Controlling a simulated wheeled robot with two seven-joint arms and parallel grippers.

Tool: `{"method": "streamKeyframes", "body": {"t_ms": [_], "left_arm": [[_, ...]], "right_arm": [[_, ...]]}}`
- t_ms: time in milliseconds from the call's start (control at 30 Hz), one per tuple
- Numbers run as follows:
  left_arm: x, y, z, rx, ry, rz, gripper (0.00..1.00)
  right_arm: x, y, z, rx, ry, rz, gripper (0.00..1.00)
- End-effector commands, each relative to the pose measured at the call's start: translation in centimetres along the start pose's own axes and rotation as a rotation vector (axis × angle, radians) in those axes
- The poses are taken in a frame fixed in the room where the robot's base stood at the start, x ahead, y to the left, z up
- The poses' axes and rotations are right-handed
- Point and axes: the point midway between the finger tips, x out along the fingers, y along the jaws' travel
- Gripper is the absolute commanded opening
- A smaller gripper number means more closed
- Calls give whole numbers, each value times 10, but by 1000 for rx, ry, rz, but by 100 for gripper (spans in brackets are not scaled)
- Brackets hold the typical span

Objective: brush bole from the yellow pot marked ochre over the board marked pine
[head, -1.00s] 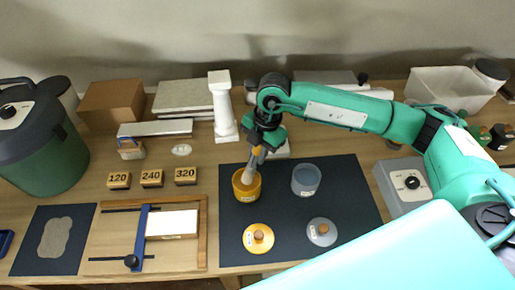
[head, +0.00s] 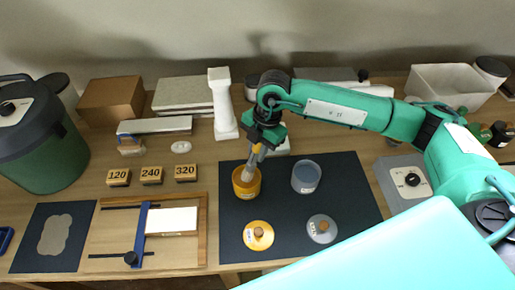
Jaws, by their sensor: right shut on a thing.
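My right gripper (head: 260,146) is above the yellow pot (head: 247,190) and shut on a brush (head: 250,171). The brush points down and its lower end is inside the open pot; the bristles are hidden there. The yellow pot stands at the left of the dark mat. A yellow lid (head: 258,235) lies in front of it. A white board (head: 172,220) lies in a wooden frame with a blue bar at the left; I cannot read its mark. My left gripper is not in view.
A grey-blue pot (head: 306,178) and its lid (head: 322,229) share the dark mat (head: 350,200). Blocks marked 120 (head: 118,177), 240 (head: 151,175) and 320 (head: 185,173) stand behind the frame. A white column (head: 223,103) stands close left of my gripper. A grey box (head: 408,182) is at right.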

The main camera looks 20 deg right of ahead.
Motion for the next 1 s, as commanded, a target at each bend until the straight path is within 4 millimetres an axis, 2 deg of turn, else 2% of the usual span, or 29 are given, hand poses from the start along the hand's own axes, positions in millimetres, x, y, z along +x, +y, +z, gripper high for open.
{"method": "streamKeyframes", "body": {"t_ms": [1000], "left_arm": [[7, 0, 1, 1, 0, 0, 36]], "right_arm": [[9, -1, 2, 0, 0, 0, 0]]}}
